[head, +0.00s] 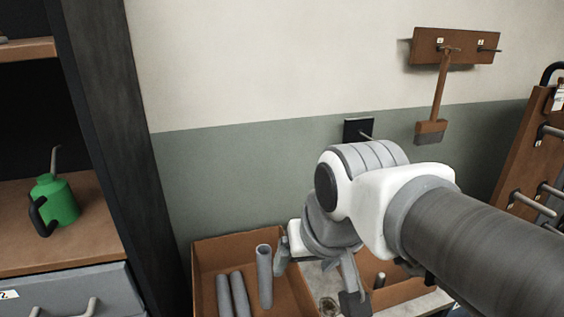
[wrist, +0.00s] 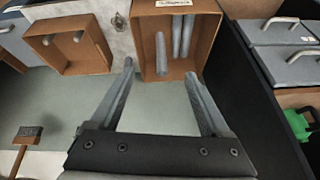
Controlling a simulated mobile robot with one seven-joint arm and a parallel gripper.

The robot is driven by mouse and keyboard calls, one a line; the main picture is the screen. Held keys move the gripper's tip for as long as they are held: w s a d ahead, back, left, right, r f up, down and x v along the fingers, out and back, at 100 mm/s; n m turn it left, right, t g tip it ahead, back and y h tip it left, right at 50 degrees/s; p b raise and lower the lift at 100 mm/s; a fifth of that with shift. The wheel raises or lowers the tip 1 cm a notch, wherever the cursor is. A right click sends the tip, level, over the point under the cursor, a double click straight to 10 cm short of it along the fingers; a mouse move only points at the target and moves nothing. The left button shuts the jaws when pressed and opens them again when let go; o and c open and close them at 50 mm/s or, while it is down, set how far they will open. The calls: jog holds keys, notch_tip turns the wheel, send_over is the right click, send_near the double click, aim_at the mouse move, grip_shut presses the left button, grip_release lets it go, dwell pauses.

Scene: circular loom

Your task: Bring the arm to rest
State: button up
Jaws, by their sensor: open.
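My gripper (head: 316,272) is open in the head view, hanging from my arm over the front of the brown boxes by the wall. In the wrist view its two fingers (wrist: 160,72) are spread wide with nothing held between them. Ahead of the fingertips is a brown box (wrist: 148,35) with three grey tubes in it. One tube (head: 264,276) stands apart from the other two, which lean side by side (head: 232,294). My left finger in the head view is close beside the single tube; I cannot tell the exact gap.
A second brown box (head: 412,290) with pegs stands to the right, partly behind my arm. A shelf unit (head: 112,150) with a green oil can (head: 56,203) and grey drawers is at left. A brush (head: 432,130) hangs from a wall rack; a peg board (head: 520,160) is at far right.

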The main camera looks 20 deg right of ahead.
jog(key=shift+s+d+f+n, duration=0.15)
jog(key=shift+s+n, duration=0.25)
jog(key=shift+s, duration=0.2)
jog(key=shift+s+a+f+n, duration=0.1)
jog(key=shift+s+f+n, duration=0.05)
jog(key=shift+s+n, duration=0.35)
jog(key=shift+r, duration=0.1)
notch_tip(320, 180, up, 8)
jog(key=p, duration=0.8)
jog(key=shift+d, duration=0.1)
jog(key=c, duration=0.5)
jog(key=shift+d, duration=0.15)
